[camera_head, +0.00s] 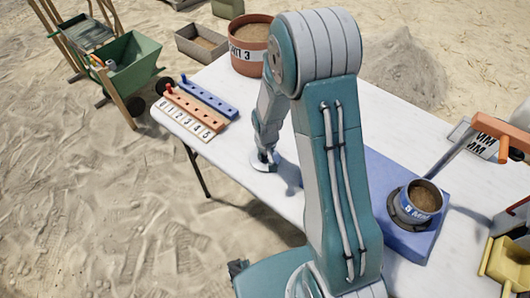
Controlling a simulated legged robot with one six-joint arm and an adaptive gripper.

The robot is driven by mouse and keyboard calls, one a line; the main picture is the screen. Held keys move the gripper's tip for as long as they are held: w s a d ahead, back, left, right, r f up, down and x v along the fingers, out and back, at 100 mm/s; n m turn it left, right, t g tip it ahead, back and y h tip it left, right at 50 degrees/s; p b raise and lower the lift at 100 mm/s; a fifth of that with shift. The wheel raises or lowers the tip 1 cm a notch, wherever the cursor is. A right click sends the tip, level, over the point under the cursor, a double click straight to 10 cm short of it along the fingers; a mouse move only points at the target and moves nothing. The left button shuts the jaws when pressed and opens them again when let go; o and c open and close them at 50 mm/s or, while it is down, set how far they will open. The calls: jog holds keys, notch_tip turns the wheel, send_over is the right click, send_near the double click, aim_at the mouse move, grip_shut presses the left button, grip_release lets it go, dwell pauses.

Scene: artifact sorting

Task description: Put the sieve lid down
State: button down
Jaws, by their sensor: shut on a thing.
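The sieve lid (260,166), a small pale grey disc, is at the white table's (235,158) near edge, left of my arm. My gripper (267,153) is directly above it, pointing down, and is shut on it. The fingers are small and partly hidden, so the exact grip is hard to see. The lid lies flat at or just above the tabletop; I cannot tell whether it touches.
Orange and blue peg racks (208,99) with a numbered strip (187,119) lie at the table's left end. A brown soil bucket (247,60) stands behind. An orange-and-grey lever (480,125) and a yellow container (505,262) are at right. Bare table surrounds the lid.

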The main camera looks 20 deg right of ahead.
aim_at(266, 162)
jog(key=shift+c, duration=2.2)
grip_release()
jog(key=shift+a, duration=0.1)
jog(key=s+r+t, duration=0.1)
jog(key=s+r, duration=0.4)
jog(key=r, duration=0.8)
jog(key=s+r+t, duration=0.1)
jog(key=s+r, duration=0.4)
jog(key=r, duration=0.8)
jog(key=s+r+t, duration=0.1)
jog(key=s+r, duration=0.2)
jog(key=s, duration=0.2)
jog(key=s+d+r+t, duration=0.1)
jog(key=s+r, duration=0.2)
jog(key=s, duration=0.3)
jog(key=shift+r, duration=0.25)
jog(key=shift+d, duration=0.1)
